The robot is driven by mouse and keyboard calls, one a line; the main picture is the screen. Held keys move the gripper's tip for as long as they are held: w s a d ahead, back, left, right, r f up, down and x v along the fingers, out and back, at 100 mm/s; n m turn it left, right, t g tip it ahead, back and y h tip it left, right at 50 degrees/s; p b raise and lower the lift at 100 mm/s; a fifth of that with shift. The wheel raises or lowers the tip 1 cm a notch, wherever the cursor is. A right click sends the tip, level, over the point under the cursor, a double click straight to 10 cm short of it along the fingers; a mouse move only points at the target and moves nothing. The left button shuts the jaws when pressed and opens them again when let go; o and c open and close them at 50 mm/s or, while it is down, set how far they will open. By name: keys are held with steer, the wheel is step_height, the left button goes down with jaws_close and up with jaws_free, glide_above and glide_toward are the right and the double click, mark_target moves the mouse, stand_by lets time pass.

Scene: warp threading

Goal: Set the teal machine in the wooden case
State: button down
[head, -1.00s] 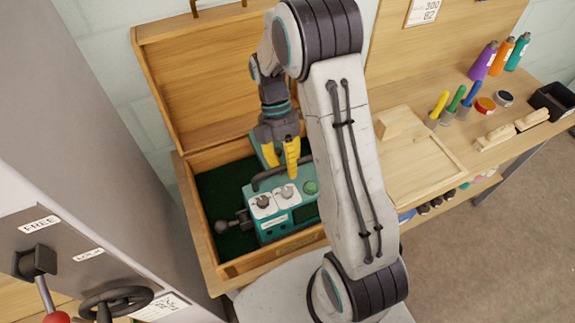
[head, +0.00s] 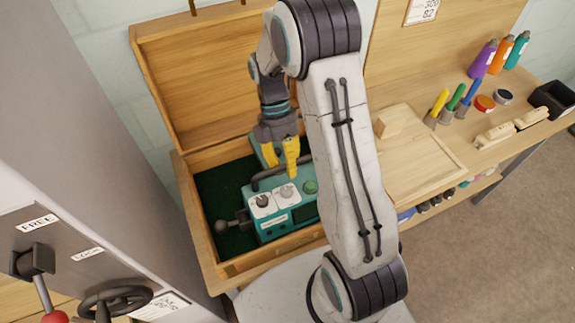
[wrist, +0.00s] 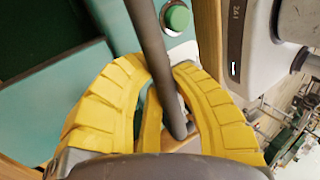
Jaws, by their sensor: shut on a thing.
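The teal machine (head: 285,213) has a dark carry handle, two knobs on white plates, a green button and a grey crank knob at its left. In the head view it sits within the walls of the open wooden case (head: 200,235), over the dark green lining; whether it touches the bottom I cannot tell. My gripper (head: 283,165) has yellow fingers and is shut on the machine's dark handle, which also passes between the fingers in the wrist view (wrist: 152,60). The machine's right end is hidden behind my arm.
The case lid (head: 205,85) stands open at the back. A grey cabinet (head: 95,130) with a lever and handwheel is close on the left. A wooden bench (head: 405,185) on the right holds bottles (head: 483,60), coloured-handled tools (head: 459,102) and a black bin (head: 553,101).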

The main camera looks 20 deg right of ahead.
steer(key=shift+f, duration=0.1)
stand_by(0.3)
steer(key=c, duration=1.1)
jaws_free()
steer(key=v, duration=1.2)
steer(key=s+r+m+t, duration=0.2)
steer(key=s+m+t, duration=0.2)
steer(key=s+m, duration=0.5)
steer(key=s+a+r+m+t, duration=0.1)
steer(key=s+r+m+t, duration=0.1)
steer(key=s+m+t, duration=0.3)
steer(key=s+m, duration=0.4)
steer(key=shift+a+r, duration=0.15)
steer(key=shift+r, duration=0.1)
